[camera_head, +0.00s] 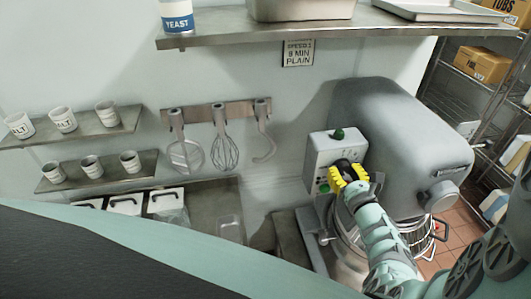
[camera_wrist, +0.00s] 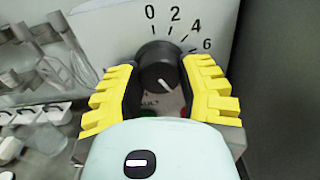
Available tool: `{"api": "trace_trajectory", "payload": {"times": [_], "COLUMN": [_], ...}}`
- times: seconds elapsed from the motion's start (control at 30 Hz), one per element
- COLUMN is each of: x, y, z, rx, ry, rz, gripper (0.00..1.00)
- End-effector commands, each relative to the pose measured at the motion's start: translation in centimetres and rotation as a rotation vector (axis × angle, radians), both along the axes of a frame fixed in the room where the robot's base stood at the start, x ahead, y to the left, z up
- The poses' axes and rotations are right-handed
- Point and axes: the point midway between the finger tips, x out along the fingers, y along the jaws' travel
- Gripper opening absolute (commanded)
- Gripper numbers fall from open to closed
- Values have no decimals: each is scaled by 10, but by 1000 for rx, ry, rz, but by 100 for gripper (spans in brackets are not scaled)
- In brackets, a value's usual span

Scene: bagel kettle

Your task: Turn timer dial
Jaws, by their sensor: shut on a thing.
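The timer dial (camera_wrist: 158,62) is a round black knob on the light control box (camera_head: 320,150) of the grey mixer. The marks 0, 2, 4 and 6 curve over its top and right side in the wrist view. A short white line on its face points down and slightly right, away from the numbers. My gripper (camera_head: 346,172) has yellow ribbed fingers with black pads. It is shut on the dial, one finger on each side, in the wrist view (camera_wrist: 158,85). In the head view my gripper mostly hides the dial.
Green and red parts show below the dial in the wrist view. The mixer body (camera_head: 400,130) stands right of the box. A whisk (camera_head: 224,150) and other tools hang on the wall at left.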

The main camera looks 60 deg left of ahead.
Motion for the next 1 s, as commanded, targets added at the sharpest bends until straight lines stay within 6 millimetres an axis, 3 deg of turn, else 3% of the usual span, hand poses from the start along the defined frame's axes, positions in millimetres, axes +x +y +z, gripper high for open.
{"api": "trace_trajectory", "payload": {"times": [1.0], "x": [3], "y": [-1], "z": [-2], "rx": [-196], "ry": [-463], "rz": [-5], "gripper": [2]}}
